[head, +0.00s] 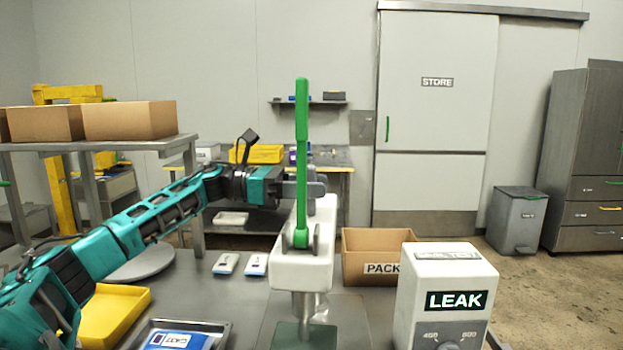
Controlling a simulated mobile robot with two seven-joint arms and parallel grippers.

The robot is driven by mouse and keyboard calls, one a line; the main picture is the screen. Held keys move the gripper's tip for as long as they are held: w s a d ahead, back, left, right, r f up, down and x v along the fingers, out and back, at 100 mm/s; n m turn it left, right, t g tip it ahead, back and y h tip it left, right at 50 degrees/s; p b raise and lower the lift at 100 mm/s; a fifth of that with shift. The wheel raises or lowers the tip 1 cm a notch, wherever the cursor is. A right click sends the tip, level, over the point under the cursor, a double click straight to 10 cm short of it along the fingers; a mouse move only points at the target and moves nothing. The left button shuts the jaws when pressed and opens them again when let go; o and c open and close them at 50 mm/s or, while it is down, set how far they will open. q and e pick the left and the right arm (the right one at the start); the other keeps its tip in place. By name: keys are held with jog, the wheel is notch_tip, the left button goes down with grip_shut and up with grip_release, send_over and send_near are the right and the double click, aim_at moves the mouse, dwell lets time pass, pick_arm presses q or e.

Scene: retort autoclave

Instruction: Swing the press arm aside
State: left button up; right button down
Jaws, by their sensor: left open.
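The press arm (302,270) is a pale block with rounded edges in the middle of the head view. A long green lever (302,150) stands upright on it. Below its near end, a metal plunger hangs over a green pad (304,333). My left gripper (312,188) reaches in from the left at the lever's lower half, above the press arm. It is open, with grey finger parts showing on both sides of the lever. The lever hides part of the fingers, and I cannot tell whether they touch it. My right gripper is out of view.
A white LEAK tester (447,295) stands close on the right, with a cardboard PACK box (370,258) behind it. Two small white devices (241,264), a yellow bin (112,315) and a metal tray (228,329) lie left of the press. Cartons sit on a rack at left.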

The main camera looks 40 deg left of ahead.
pick_arm(q)
jog(key=shift+c, duration=0.5)
grip_shut()
